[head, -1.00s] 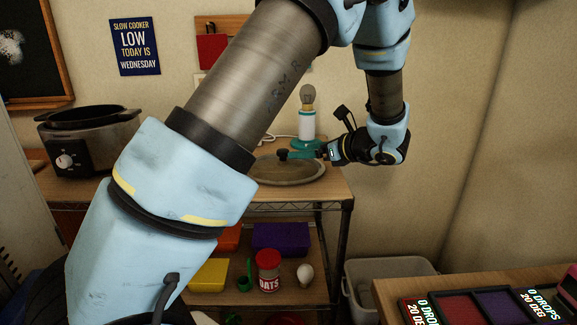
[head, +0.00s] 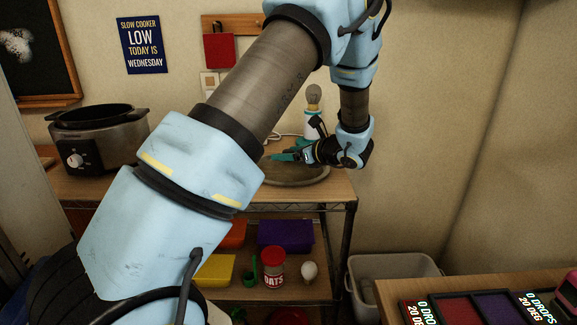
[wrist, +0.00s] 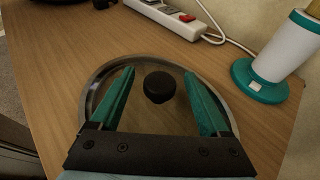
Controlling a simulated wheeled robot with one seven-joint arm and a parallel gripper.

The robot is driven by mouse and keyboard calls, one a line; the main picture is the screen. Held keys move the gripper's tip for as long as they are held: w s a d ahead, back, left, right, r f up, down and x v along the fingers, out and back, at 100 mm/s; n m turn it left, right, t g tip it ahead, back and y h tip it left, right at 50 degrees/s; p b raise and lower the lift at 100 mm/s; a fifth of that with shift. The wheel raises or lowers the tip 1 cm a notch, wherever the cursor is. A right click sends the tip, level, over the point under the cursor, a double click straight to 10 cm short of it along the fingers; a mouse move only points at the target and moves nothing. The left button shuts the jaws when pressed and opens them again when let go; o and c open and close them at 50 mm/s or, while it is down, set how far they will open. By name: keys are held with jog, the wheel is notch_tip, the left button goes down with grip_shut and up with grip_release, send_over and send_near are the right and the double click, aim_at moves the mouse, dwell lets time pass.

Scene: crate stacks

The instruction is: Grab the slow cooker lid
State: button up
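The slow cooker lid (wrist: 155,112) lies flat on the wooden counter, a round glass disc with a metal rim and a black knob (wrist: 159,87). In the head view the lid (head: 300,178) shows behind my arm, with its left part hidden. My gripper (wrist: 165,78) is open over the lid. Its two teal fingers are spread to either side of the knob, with gaps between knob and fingers. In the head view my gripper (head: 268,157) is low over the lid. The slow cooker (head: 100,140) stands at the left end of the counter.
A white lamp with a teal base (wrist: 262,82) stands right of the lid, near my gripper. A power strip (wrist: 175,18) with a white cord lies behind. The shelf below holds colored bins and an oats can (head: 273,267). A grey bin (head: 393,268) stands right.

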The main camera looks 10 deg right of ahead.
grip_shut()
dwell(0.4)
